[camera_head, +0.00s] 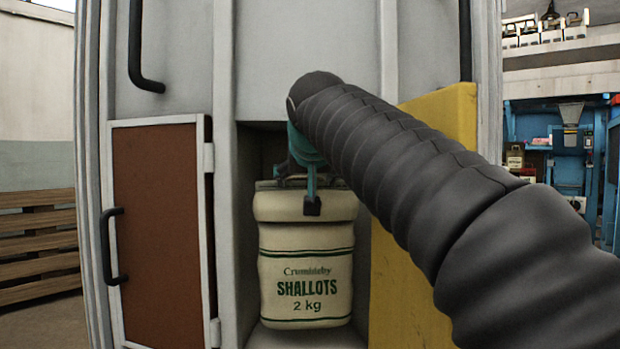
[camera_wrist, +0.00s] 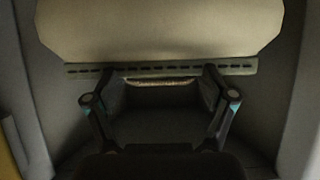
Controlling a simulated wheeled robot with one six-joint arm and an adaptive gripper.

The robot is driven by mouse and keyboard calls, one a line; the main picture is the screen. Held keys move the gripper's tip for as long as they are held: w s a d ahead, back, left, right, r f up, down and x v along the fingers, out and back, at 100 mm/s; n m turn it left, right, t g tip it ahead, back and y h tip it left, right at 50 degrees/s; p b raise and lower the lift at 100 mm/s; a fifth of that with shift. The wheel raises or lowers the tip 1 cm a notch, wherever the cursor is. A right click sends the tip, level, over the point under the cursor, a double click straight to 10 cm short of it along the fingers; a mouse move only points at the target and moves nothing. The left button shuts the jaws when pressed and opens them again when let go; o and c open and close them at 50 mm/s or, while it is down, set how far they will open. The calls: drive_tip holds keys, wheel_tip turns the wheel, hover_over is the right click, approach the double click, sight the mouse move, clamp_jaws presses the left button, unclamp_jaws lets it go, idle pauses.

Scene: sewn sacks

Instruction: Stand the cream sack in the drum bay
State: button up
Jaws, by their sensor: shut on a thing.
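The cream sack (camera_head: 305,275), printed "Crumbleby SHALLOTS 2 kg" in green, is upright inside the open drum bay (camera_head: 262,155), between its side walls. Its base is at or close to the bay floor; I cannot tell if it rests there. My gripper (camera_head: 311,195) is at the top of the sack, shut on its upper edge. In the wrist view my gripper (camera_wrist: 163,85) has its fingers at the sack's stitched top seam (camera_wrist: 240,67), with the cream body (camera_wrist: 160,30) beyond. My arm hides the bay's upper right.
A brown door (camera_head: 158,235) with a black handle stands open left of the bay. A yellow panel (camera_head: 400,285) borders its right side. A blue rack (camera_head: 570,180) stands at the back right.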

drive_tip(key=w+p, duration=0.1)
drive_tip(key=w, duration=0.6)
wheel_tip(320, 180, down, 6)
drive_tip(key=b, duration=0.2)
drive_tip(key=shift+a+f+b, duration=0.15)
drive_tip(key=shift+a+b, duration=0.15)
drive_tip(key=shift+a, duration=0.1)
drive_tip(key=shift+f, duration=0.1)
drive_tip(key=o, duration=1.4)
drive_tip(key=shift+w+f, duration=0.1)
drive_tip(key=shift+f, duration=0.3)
drive_tip(key=shift+o, duration=1.4)
drive_tip(key=shift+r, duration=0.1)
drive_tip(key=v, duration=1.2)
